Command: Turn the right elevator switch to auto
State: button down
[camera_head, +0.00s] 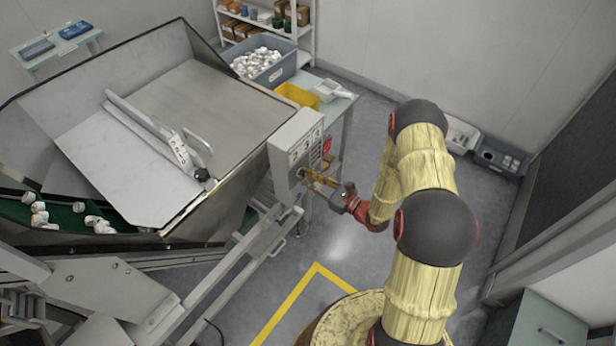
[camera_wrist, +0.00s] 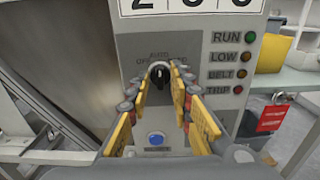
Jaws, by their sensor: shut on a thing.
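The control box (camera_head: 290,150) stands on the right side of the elevator machine, and its panel (camera_wrist: 205,50) fills the middle of the wrist view. A black rotary switch (camera_wrist: 159,74) sits on the panel under lettering that includes "AUTO" and "OFF"; part of the lettering is hidden. My gripper (camera_wrist: 162,84) has its yellow fingers on both sides of the switch knob and is shut on it. In the head view my gripper (camera_head: 312,176) reaches the panel face. The knob's pointer looks roughly upright, but its exact setting is hard to tell.
A blue button (camera_wrist: 155,139) sits below the switch. Lamps labelled RUN, LOW, BELT and TRIP (camera_wrist: 239,89) line the panel's right. A red tag (camera_wrist: 272,118) hangs at right. A table with a yellow bin (camera_head: 297,95) stands behind the box. Floor in front is clear.

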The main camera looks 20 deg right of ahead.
jog(key=c, duration=1.6)
grip_release()
jog(key=shift+o, duration=0.2)
jog(key=v, duration=1.2)
